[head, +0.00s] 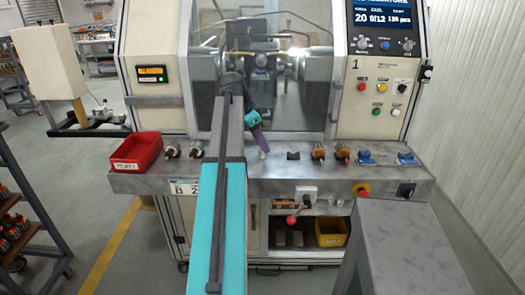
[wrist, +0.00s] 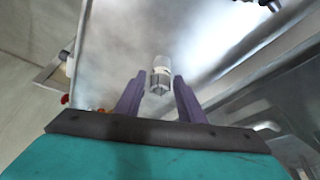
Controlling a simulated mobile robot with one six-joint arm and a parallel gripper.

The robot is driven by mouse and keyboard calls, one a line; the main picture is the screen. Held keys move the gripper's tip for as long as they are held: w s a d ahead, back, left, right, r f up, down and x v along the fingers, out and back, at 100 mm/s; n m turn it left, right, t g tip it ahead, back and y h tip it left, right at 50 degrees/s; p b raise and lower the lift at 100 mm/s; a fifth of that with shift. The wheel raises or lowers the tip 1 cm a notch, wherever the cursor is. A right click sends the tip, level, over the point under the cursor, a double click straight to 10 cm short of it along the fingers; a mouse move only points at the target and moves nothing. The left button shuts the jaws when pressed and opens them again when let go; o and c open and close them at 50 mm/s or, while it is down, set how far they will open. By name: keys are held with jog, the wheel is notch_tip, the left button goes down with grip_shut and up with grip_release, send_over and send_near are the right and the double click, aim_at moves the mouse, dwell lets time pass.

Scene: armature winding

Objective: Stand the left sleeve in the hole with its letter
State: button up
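Whether this tip touches the ledge I cannot tell. A lettered hole cannot be made out. A white label with "B 2" (head: 185,188) is on the ledge's front face, partly behind my arm.
The grey ledge (head: 230,184) carries a red bin (head: 137,150) at left, metal and copper parts (head: 318,153), a dark block (head: 293,155) and blue pieces (head: 366,157) at right. The machine's glass window (head: 290,95) stands behind. A yellow bin (head: 331,232) is below.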

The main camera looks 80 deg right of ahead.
grip_shut()
jog(key=shift+r, duration=0.2)
jog(key=shift+d+r+b, duration=0.1)
jog(key=shift+r+b, duration=0.45)
jog(key=shift+r, duration=1)
jog(key=w+a+b, duration=0.1)
jog(key=w+a, duration=0.2)
jog(key=a, duration=0.4)
jog(key=w+a+r+b, duration=0.1)
jog(key=w+a, duration=0.3)
jog(key=a, duration=0.3)
jog(key=shift+a+r+b, duration=0.25)
jog(key=shift+r+b, duration=0.05)
jog(key=shift+b, duration=0.05)
jog(key=shift+w, duration=0.1)
